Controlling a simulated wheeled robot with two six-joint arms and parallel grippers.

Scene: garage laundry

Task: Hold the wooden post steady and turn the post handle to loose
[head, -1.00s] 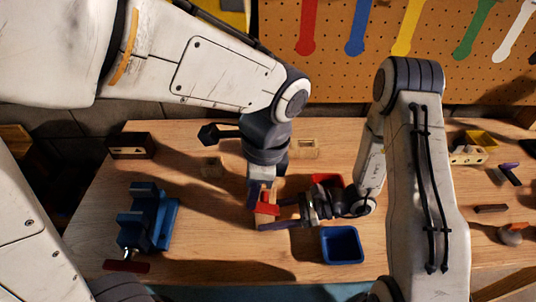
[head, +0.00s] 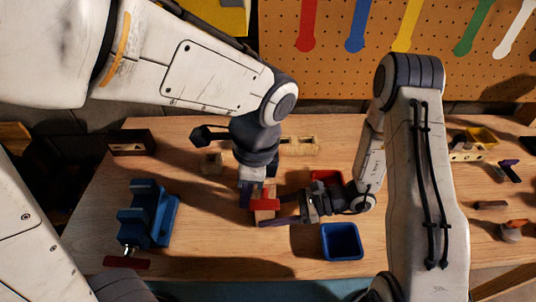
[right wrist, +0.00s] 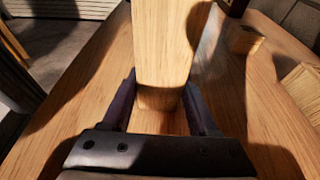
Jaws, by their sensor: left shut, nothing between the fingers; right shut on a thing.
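The wooden post (head: 264,217) stands on the bench in the head view, with the red post handle (head: 265,205) lying crosswise on it. My right gripper (head: 278,220) comes in from the right and is shut on the post low down. In the right wrist view the pale post (right wrist: 163,60) stands between the two fingers of my right gripper (right wrist: 160,115). My left gripper (head: 250,196) is shut and empty, pointing down just left of and behind the handle. Whether it touches the handle I cannot tell.
A blue vise (head: 147,215) stands at the left. A blue bin (head: 341,242) sits to the right in front of the post, and a red bin (head: 326,177) is partly hidden behind my right wrist.

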